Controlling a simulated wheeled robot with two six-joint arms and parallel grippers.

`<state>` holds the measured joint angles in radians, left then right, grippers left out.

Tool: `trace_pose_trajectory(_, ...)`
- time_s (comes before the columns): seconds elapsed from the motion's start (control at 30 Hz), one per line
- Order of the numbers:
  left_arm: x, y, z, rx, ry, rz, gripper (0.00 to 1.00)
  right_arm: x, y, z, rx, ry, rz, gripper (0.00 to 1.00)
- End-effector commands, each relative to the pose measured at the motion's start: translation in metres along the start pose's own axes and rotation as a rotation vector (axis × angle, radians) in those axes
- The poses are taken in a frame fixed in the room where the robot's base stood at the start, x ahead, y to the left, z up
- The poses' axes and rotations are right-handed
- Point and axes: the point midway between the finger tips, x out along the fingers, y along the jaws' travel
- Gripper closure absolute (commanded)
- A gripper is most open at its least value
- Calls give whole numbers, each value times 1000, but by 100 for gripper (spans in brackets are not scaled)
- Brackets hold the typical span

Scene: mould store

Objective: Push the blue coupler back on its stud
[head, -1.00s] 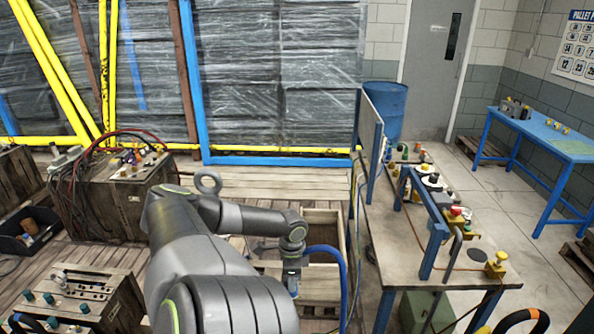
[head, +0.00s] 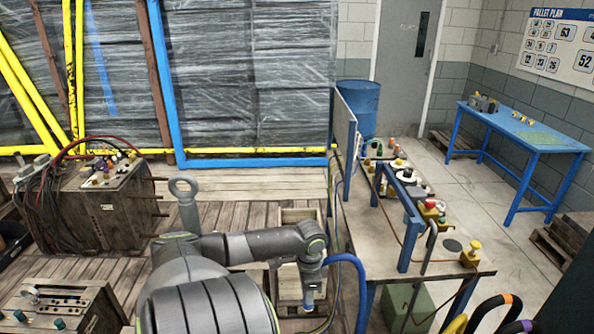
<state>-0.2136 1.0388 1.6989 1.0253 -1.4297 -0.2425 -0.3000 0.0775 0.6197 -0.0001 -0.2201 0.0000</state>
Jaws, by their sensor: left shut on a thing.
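My left arm reaches across the lower middle of the head view. Its gripper (head: 308,287) points down over a wooden crate and is shut on a small blue piece (head: 307,294), which looks like the blue coupler. A blue hose (head: 361,290) loops from behind the wrist down to the right. The fingers are small here, and the wrist hides part of the hose end. I cannot make out the coupler's stud. My right gripper is not in view.
The wooden crate (head: 300,215) stands around the gripper. A workbench (head: 450,262) with blue uprights and several fittings is at its right. A mould block (head: 120,212) with hoses and another block (head: 70,303) stand left. A grey lifting eye (head: 184,188) rises behind my arm.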

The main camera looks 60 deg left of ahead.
Motion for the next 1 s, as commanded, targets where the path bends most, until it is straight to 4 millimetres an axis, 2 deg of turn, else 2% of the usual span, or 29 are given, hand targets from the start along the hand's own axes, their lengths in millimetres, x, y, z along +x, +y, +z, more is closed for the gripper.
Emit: trace_pose_trajectory(1.0, 0, 53, -101, 1, 4, 1, 100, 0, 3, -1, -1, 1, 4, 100)
